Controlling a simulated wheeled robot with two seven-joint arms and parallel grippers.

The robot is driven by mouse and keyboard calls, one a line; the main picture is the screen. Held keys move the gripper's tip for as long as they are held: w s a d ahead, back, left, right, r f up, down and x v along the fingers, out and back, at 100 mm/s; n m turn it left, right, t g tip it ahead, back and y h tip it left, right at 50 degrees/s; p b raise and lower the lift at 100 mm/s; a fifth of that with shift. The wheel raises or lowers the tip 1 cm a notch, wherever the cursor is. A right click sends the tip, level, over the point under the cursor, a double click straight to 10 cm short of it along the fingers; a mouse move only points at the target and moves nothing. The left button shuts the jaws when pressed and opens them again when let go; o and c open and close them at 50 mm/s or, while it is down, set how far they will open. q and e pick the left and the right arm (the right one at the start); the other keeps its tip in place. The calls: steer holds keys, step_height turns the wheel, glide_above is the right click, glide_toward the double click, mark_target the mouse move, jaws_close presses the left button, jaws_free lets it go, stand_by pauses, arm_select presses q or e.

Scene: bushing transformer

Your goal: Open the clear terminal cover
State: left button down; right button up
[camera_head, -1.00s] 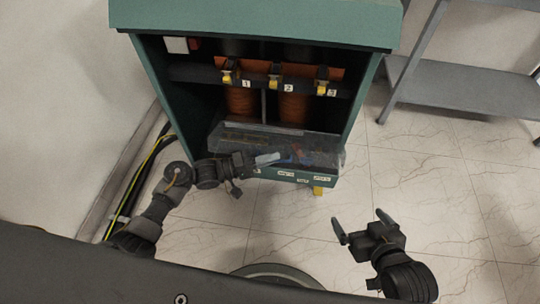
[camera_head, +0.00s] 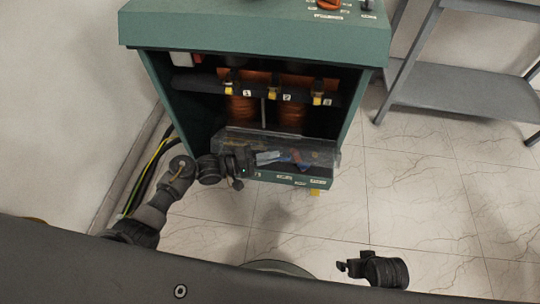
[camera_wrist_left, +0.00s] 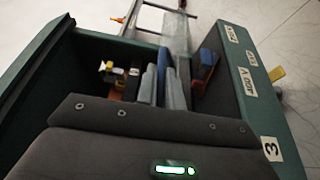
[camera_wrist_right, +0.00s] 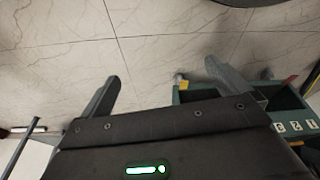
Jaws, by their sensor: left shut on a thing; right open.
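The clear terminal cover (camera_head: 322,152) is a see-through panel across the low front of the green transformer cabinet, above its labelled front ledge (camera_head: 290,180). Part of it also shows in the left wrist view (camera_wrist_left: 177,38). The fingers also show in the left wrist view (camera_wrist_left: 161,88). My right gripper (camera_head: 345,266) is open and empty, low in front of the cabinet; its fingers are wide apart in the right wrist view (camera_wrist_right: 165,85).
Orange coils (camera_head: 291,115) and numbered terminals with yellow parts stand inside the cabinet. Red and blue parts (camera_head: 297,158) show behind the cover. Black cables (camera_head: 150,170) run along the left wall. A grey shelf (camera_head: 465,90) stands at right. The tiled floor between is clear.

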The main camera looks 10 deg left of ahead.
arm_select(q)
steer(key=shift+w+r+p, duration=0.15)
steer(key=shift+r+p, duration=0.1)
steer(key=shift+p, duration=0.1)
arm_select(e)
steer(key=shift+f, duration=1.1)
arm_select(q)
steer(key=c, duration=1.5)
jaws_free()
steer(key=v, duration=1.1)
steer(key=shift+p, duration=0.4)
arm_select(e)
steer(key=shift+s+f, duration=0.3)
steer(key=shift+f, duration=0.6)
